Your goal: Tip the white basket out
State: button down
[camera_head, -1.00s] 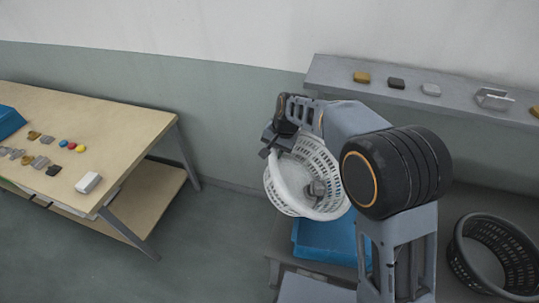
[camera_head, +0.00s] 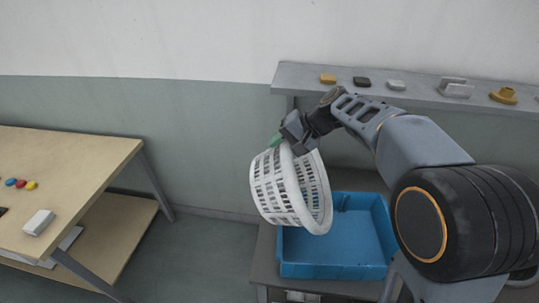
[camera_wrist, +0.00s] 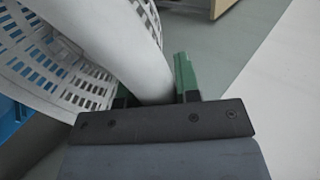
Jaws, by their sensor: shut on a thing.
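The white basket (camera_head: 270,190) hangs from my gripper (camera_head: 283,141) above the left part of a blue tray. It is tilted well over on its side, its open mouth facing right and somewhat down. In the wrist view the basket's slotted wall (camera_wrist: 75,85) fills the left, and its thick rim lies between the green fingers of my gripper (camera_wrist: 158,85). The gripper is shut on this rim. The blue tray (camera_head: 335,272) stands on a grey bench below; the part of its floor that shows is bare. The inside of the basket is mostly hidden.
A grey shelf (camera_head: 430,97) with several small parts runs along the wall behind my arm. A wooden table (camera_head: 95,160) with small coloured pieces and a white block (camera_head: 39,222) stands at left. Open floor lies between table and bench.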

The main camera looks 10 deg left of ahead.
jog(key=d+r+y, duration=0.3)
jog(key=d+y, duration=0.6)
jog(key=d, duration=1.5)
jog(key=shift+w+d+r+y+b, duration=0.15)
jog(key=shift+w+d+y+b, duration=0.1)
jog(key=shift+y+b, duration=0.15)
jog(key=shift+d+p, duration=0.15)
jog(key=shift+p, duration=0.35)
jog(key=p, duration=0.4)
jog(key=shift+d+p, duration=0.4)
jog(key=shift+s+d+f+y+p, duration=0.2)
jog(key=shift+f+y+p, duration=0.15)
jog(key=shift+p, duration=0.85)
jog(key=shift+f, duration=0.1)
